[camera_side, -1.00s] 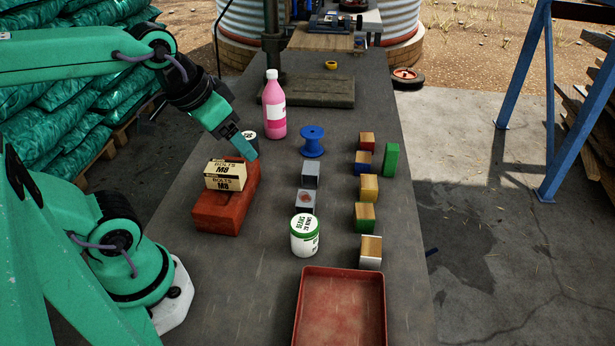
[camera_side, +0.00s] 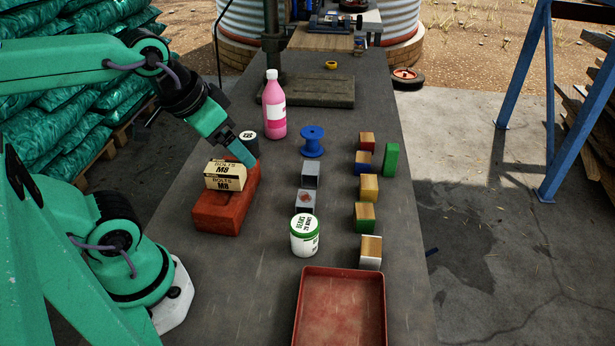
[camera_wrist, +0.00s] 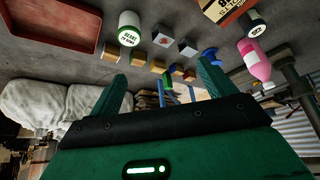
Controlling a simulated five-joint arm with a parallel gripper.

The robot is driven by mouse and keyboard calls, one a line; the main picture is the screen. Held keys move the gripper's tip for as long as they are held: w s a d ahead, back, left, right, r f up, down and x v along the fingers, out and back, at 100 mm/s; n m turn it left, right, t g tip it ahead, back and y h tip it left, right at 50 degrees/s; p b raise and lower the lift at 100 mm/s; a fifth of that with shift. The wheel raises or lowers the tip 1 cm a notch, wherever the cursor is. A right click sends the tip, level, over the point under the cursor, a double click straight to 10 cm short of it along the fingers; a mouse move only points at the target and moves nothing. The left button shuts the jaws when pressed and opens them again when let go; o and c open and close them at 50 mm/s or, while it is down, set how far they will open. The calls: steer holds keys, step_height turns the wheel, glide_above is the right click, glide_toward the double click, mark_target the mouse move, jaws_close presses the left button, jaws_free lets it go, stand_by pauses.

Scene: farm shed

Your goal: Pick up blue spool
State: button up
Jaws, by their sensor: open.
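The blue spool (camera_side: 312,141) stands upright on the dark bench, right of the pink bottle and behind the grey blocks. In the wrist view the blue spool (camera_wrist: 209,55) shows just beyond my right-hand finger, partly hidden by it. My gripper (camera_side: 247,158) is above the back end of the red brick, left of the spool and apart from it. In the wrist view its two fingers (camera_wrist: 160,85) stand apart with nothing between them.
A pink bottle (camera_side: 274,108) and a dark can (camera_side: 248,143) stand near my gripper. A bolts box (camera_side: 226,175) sits on a red brick (camera_side: 213,214). Grey blocks (camera_side: 310,175), a white tin (camera_side: 304,235), wood-topped blocks (camera_side: 369,187) and a red tray (camera_side: 340,270) stand nearer the front.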

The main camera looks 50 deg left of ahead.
stand_by(0.3)
steer(key=n+g, duration=0.2)
steer(key=g, duration=0.4)
glide_above(313, 131)
steer(key=f, duration=1.5)
steer(key=shift+s+d+f, duration=0.1)
steer(key=shift+s+d, duration=0.05)
steer(key=shift+d, duration=0.1)
steer(key=shift+a+f, duration=0.2)
steer(key=shift+f, duration=0.2)
steer(key=shift+f, duration=0.1)
steer(key=shift+f, duration=1.2)
